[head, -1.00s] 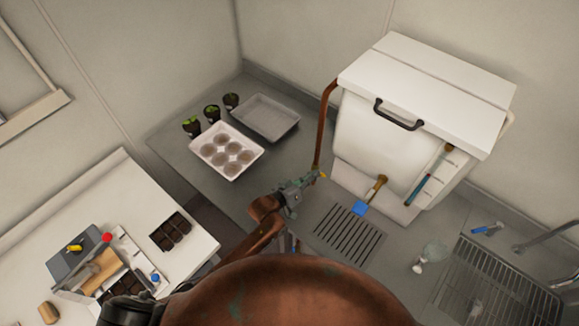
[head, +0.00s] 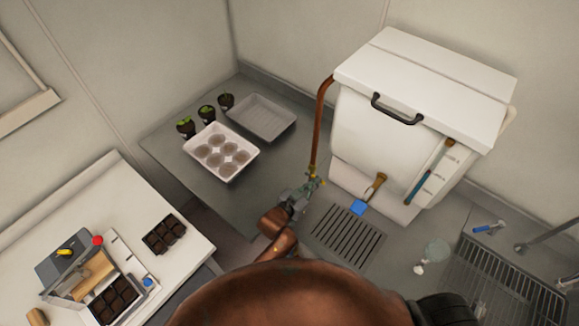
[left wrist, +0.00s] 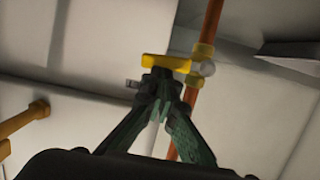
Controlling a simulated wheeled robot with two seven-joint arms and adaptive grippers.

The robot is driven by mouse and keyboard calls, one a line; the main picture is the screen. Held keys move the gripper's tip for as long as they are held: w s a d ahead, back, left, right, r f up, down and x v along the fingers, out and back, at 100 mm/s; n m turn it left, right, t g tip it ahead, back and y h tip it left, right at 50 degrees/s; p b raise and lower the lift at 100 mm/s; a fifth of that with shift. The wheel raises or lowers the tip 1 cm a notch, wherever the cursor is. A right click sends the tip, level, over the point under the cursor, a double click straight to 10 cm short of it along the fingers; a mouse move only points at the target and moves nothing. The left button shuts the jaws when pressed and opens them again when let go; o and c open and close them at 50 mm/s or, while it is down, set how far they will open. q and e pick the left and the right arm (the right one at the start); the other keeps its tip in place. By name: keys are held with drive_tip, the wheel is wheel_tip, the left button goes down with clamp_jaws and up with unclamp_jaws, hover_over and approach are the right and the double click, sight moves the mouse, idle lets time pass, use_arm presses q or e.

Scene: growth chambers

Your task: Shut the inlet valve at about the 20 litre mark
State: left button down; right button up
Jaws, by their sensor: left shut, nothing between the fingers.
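The inlet valve's yellow handle (head: 321,183) sits at the lower end of the copper pipe (head: 319,120), left of the white tank (head: 400,130). In the left wrist view the yellow handle (left wrist: 166,63) lies across the tips of my left gripper (left wrist: 164,78), beside the pipe (left wrist: 211,30). My left gripper (head: 306,187) is shut with nothing between its fingers. Its tips are at the handle; touching or just short of it, I cannot tell. The sight tube (head: 428,175) on the tank's right front shows blue; its scale marks are too small to read. My right gripper is not in view.
A brass tap with a blue handle (head: 358,208) stands out from the tank front, above a slotted drain (head: 347,236). A white tray (head: 222,172) of round pots, a grey tray (head: 262,118) and seedlings stand left on the counter.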

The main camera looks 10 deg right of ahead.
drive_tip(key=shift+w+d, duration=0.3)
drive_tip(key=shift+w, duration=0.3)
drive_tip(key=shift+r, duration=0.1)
